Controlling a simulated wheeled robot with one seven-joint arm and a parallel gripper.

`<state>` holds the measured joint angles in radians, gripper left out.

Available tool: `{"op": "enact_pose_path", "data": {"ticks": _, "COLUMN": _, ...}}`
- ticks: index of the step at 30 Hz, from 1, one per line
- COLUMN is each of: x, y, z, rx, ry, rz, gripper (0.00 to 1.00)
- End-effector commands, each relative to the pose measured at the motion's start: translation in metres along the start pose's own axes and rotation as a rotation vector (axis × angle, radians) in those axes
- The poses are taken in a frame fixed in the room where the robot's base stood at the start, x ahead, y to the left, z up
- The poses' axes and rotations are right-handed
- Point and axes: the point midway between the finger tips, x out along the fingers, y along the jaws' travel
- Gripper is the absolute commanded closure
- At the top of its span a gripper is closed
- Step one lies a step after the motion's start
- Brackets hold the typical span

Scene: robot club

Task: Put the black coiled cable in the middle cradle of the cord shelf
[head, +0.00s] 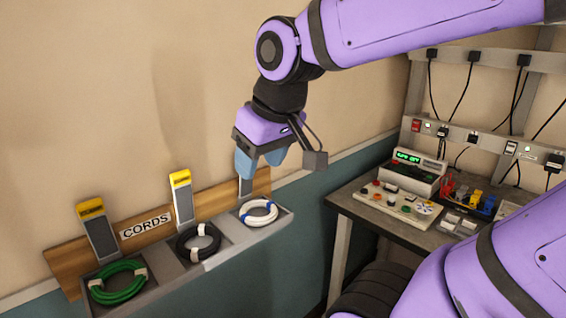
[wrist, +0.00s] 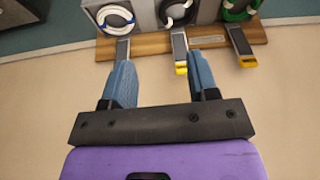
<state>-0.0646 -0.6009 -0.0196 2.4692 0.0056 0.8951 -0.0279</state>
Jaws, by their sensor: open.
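The cord shelf (head: 237,243) is a grey ledge on a wooden wall board with a CORDS label. The black coiled cable (head: 182,244), with white bands, lies in its middle cradle, below a yellow-tipped grey post (head: 182,200). It also shows, partly cut off, at the top of the wrist view (wrist: 167,13). My gripper (head: 260,164) is open and empty, above the shelf's right end and in front of the right post. It is apart from the black cable.
A green coil (head: 105,292) lies in the left cradle and a white coil (head: 247,218) in the right one. A workbench (head: 352,212) with electronic devices stands at right, below wall rails with hanging plugs. The wall above the shelf is clear.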

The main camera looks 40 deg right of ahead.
Motion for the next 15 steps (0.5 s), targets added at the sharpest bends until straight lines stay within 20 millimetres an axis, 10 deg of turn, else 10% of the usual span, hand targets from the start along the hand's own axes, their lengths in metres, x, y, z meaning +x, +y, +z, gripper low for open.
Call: {"op": "enact_pose_path", "data": {"ticks": 15, "x": -0.02, "y": 0.006, "z": 0.04, "rx": 0.067, "ry": 0.084, "rz": 0.033, "gripper": 0.46}}
